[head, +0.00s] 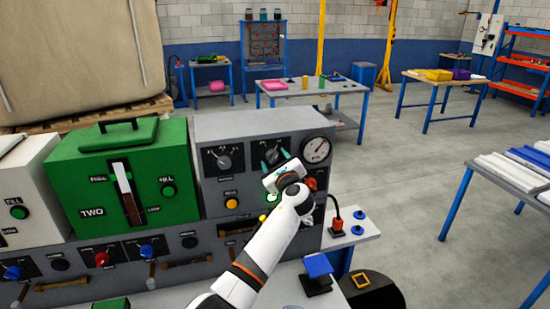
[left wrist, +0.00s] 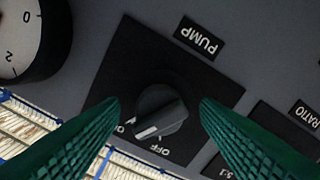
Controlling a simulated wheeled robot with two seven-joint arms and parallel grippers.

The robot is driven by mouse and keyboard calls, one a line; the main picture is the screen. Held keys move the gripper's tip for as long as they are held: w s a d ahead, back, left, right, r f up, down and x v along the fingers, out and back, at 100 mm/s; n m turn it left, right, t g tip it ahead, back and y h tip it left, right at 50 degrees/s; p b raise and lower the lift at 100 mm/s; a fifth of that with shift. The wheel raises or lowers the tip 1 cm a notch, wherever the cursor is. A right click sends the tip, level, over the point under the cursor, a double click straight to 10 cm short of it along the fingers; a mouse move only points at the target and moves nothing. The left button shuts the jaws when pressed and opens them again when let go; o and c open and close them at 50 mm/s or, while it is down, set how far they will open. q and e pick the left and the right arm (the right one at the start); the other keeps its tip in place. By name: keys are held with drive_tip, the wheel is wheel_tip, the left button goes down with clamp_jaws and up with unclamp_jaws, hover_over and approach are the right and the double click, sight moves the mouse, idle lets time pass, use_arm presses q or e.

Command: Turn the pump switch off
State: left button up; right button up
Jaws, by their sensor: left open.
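The pump switch is a dark grey rotary knob (left wrist: 160,112) on a black plate under a PUMP label, which shows upside down in the left wrist view. Its white pointer mark lies between the ON and OFF labels, and I cannot tell exactly which it points to. My left gripper (left wrist: 160,108) is open, with its green ribbed fingers on either side of the knob; contact is not clear. In the head view the left gripper (head: 277,157) is at the panel's upper right, over the pump knob, and partly hides it. My right gripper is not in view.
A round gauge (head: 316,150) sits right of the pump switch, and the ratio knob (head: 223,160) sits to its left. A yellow button (head: 232,203) and a red-topped plug (head: 337,224) are nearby. A green hopper box (head: 125,180) stands at left. Open floor lies at right.

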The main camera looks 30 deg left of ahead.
use_arm(q)
drive_tip(key=shift+w+a, duration=0.15)
drive_tip(key=shift+a, duration=0.05)
drive_tip(key=c, duration=1)
drive_tip(key=shift+f+n+b, duration=0.15)
drive_tip(key=shift+n+b, duration=0.85)
drive_tip(key=shift+b, duration=0.05)
drive_tip(key=n+b, duration=0.6)
drive_tip(key=shift+n+b, duration=1.6)
drive_tip(key=shift+n, duration=0.5)
drive_tip(key=shift+r, duration=0.2)
drive_tip(key=o, duration=1)
